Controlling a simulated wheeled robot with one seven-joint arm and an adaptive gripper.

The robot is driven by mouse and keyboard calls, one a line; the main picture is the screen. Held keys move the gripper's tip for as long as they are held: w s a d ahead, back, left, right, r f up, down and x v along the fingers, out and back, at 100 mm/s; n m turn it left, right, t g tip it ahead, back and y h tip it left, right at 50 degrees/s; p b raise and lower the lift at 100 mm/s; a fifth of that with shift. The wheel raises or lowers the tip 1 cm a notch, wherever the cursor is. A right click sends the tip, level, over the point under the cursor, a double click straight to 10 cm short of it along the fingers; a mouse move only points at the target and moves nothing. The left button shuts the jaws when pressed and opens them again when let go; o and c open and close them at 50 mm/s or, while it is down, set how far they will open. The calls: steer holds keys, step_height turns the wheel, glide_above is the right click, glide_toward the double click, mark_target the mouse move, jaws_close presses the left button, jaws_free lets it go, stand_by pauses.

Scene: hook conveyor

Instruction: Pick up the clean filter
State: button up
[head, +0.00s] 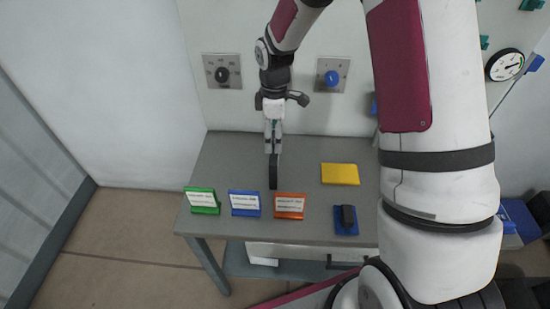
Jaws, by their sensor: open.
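My gripper (273,182) points down over the left half of the grey table (310,160), behind the labelled stands. It is seen edge-on, with nothing visible held in it. A small dark block (348,216) sits on a blue pad (346,230) at the table's front right, apart from my gripper. I cannot tell whether this block is the clean filter; no other filter is clearly visible.
A green stand (202,201), a blue stand (244,204) and an orange stand (289,206) line the front edge; their labels are unreadable. A yellow pad (340,174) lies bare behind the blue pad. Knob panels (222,71) are on the wall. The table's back left is clear.

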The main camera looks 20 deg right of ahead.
steer(key=shift+f, duration=0.95)
jaws_close()
